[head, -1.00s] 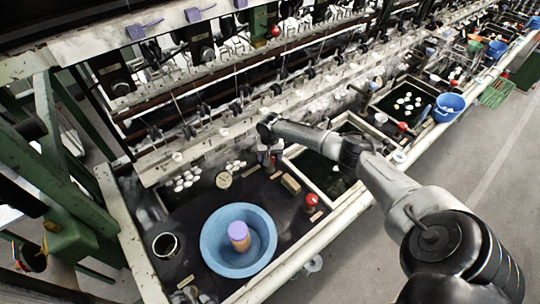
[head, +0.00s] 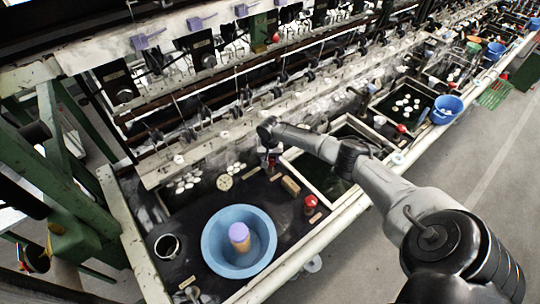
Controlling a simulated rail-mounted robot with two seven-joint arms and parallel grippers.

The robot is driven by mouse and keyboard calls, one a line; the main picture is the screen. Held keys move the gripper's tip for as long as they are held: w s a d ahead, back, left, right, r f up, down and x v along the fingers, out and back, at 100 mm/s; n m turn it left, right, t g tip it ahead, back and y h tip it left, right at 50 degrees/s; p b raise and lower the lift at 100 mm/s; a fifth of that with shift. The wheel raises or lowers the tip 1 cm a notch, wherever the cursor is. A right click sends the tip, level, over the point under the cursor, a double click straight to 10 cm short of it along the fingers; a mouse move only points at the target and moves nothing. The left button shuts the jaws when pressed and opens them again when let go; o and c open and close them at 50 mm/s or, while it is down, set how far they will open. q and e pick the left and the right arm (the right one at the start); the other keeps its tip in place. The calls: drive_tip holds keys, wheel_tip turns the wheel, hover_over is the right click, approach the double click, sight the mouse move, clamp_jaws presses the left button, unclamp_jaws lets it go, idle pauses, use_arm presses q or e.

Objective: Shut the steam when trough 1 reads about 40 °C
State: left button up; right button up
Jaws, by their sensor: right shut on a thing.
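My right gripper (head: 271,162) reaches down at the back edge of the nearest dark trough (head: 200,213). It is shut on a small red handle, mostly hidden by the gripper; I cannot tell how far the handle is turned. A round beige disc (head: 224,182), perhaps a dial, lies left of the gripper; no reading can be made out. A red knob (head: 311,201) stands at the trough's right side, apart from the gripper. My left gripper is not in view.
A blue basin (head: 212,257) with a purple-topped cylinder (head: 239,232) stands in front. A small cup (head: 167,245) is at its left, white cocoons (head: 186,182) behind. More water-filled troughs (head: 340,180) and a blue bucket (head: 446,109) lie along the right.

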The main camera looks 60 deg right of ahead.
drive_tip(key=m+p, duration=0.1)
drive_tip(key=p, duration=0.1)
drive_tip(key=m+p, duration=0.2)
drive_tip(key=shift+r, duration=0.25)
drive_tip(key=shift+s+f+m+p, duration=0.1)
drive_tip(key=shift+m+p, duration=0.8)
drive_tip(key=shift+m, duration=0.3)
drive_tip(key=shift+m+p, duration=0.55)
drive_tip(key=shift+m, duration=0.25)
drive_tip(key=shift+f, duration=0.1)
drive_tip(key=shift+m, duration=0.3)
drive_tip(key=o, duration=0.9)
